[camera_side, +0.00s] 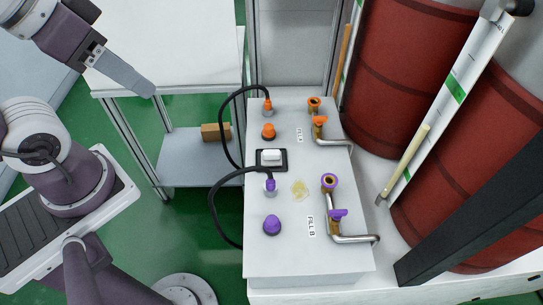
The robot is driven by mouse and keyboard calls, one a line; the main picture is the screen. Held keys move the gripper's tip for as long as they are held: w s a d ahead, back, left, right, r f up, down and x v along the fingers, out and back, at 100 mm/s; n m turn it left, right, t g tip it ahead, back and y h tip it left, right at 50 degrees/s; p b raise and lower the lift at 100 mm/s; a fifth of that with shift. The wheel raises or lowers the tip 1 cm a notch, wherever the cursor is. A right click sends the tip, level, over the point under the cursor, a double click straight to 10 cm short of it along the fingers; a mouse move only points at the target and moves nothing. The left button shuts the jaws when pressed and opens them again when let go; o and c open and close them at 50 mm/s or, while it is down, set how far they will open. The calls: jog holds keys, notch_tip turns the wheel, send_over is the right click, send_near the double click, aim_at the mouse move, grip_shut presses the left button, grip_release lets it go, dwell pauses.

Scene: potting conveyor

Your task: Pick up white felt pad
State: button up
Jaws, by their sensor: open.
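The white felt pad (271,154) is a small white block. It sits in a black tray (260,167) on the white bench top, between the orange and the purple fittings.
Two black hoses (225,120) arch up at the bench's left edge, near the tray. Orange (268,131) and purple (271,225) caps and bent metal spouts (355,239) stand on the bench (310,265). Red drums (400,75) stand to the right. A yellowish spill (299,190) marks the bench.

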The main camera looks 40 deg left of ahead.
jog(key=o, duration=0.4)
jog(key=n+g, duration=0.5)
jog(key=n, duration=0.3)
send_over(271, 152)
jog(key=a, duration=0.1)
notch_tip(271, 152, down, 21)
jog(key=shift+n+g, duration=0.3)
jog(key=shift+n, duration=0.2)
jog(key=f, duration=0.8)
jog(key=d+f, duration=0.1)
jog(key=f, duration=0.3)
jog(key=shift+f, duration=0.15)
